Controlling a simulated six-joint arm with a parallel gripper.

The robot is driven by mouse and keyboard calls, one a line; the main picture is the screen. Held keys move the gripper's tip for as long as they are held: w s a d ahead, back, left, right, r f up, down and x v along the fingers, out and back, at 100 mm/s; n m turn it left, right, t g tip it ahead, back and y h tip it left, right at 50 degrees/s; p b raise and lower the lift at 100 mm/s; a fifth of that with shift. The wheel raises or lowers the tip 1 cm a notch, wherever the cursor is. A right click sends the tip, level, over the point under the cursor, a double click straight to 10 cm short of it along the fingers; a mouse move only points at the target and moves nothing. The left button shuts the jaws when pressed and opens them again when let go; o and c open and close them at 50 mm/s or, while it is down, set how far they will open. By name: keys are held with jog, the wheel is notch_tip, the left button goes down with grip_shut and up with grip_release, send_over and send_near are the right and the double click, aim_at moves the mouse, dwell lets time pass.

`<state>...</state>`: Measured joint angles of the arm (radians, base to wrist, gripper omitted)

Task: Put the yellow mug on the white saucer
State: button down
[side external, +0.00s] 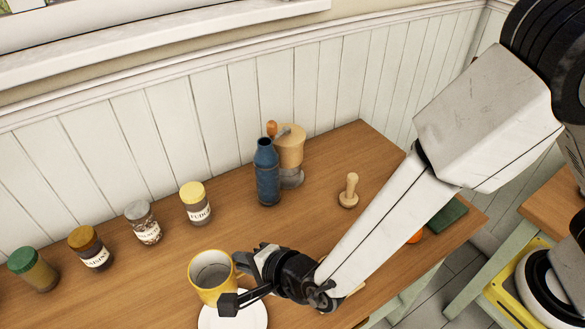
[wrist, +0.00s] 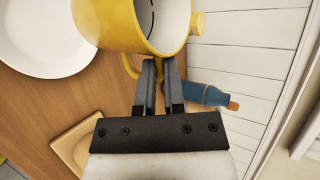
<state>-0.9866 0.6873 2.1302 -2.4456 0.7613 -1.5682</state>
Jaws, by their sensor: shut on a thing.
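The yellow mug (side external: 211,289) with a pale inside is upright in the side view, and it fills the top of the wrist view (wrist: 115,22). My gripper (side external: 240,276) is at the right side of the mug. In the wrist view its two fingers (wrist: 160,68) are closed together at the mug's handle (wrist: 130,66), holding it. The white saucer (side external: 250,316) lies on the wooden table, partly hidden by the mug and my gripper. In the wrist view the saucer (wrist: 42,40) is left of the mug. I cannot tell the mug's height above the table.
Several lidded jars (side external: 195,204) stand in a row along the wall. A blue bottle (side external: 267,175) and a wooden grinder (side external: 290,150) stand at the back. A small wooden stamper (side external: 349,192) is to their right. A wooden board (wrist: 75,143) lies near my gripper.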

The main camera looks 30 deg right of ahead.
aim_at(241, 273)
jog(key=shift+f, duration=2.2)
jog(key=shift+f, duration=1.8)
jog(key=shift+f, duration=0.15)
jog(key=c, duration=0.7)
grip_release()
jog(key=shift+s+d+r, duration=0.15)
jog(key=shift+s+r, duration=0.2)
jog(key=shift+r, duration=0.05)
jog(key=shift+v, duration=3.3)
